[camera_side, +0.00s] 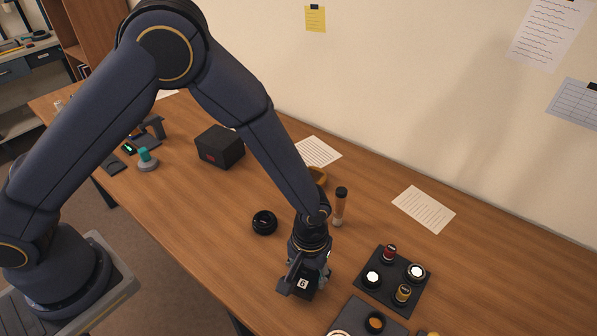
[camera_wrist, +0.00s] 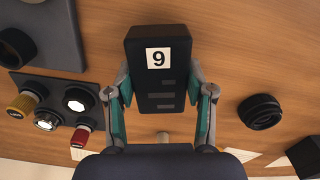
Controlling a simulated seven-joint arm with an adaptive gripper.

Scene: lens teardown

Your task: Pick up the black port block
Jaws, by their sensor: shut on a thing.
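The black port block (camera_side: 301,286) is in my gripper (camera_side: 308,270), near the front edge of the table in the side view. In the wrist view the port block (camera_wrist: 156,85) is a dark upright box with a white label bearing a digit and several ridges below it. The teal-padded fingers of my gripper (camera_wrist: 160,95) press on its left and right sides. Its underside is hidden, and I cannot tell whether it touches the table.
A black ring-shaped part (camera_side: 264,222) lies left of the block. A dark tray (camera_side: 396,259) with red, yellow and white-topped pieces is on the right, with another tray (camera_side: 350,312) in front. A brush (camera_side: 341,205) stands behind. A black box (camera_side: 220,147) sits farther back.

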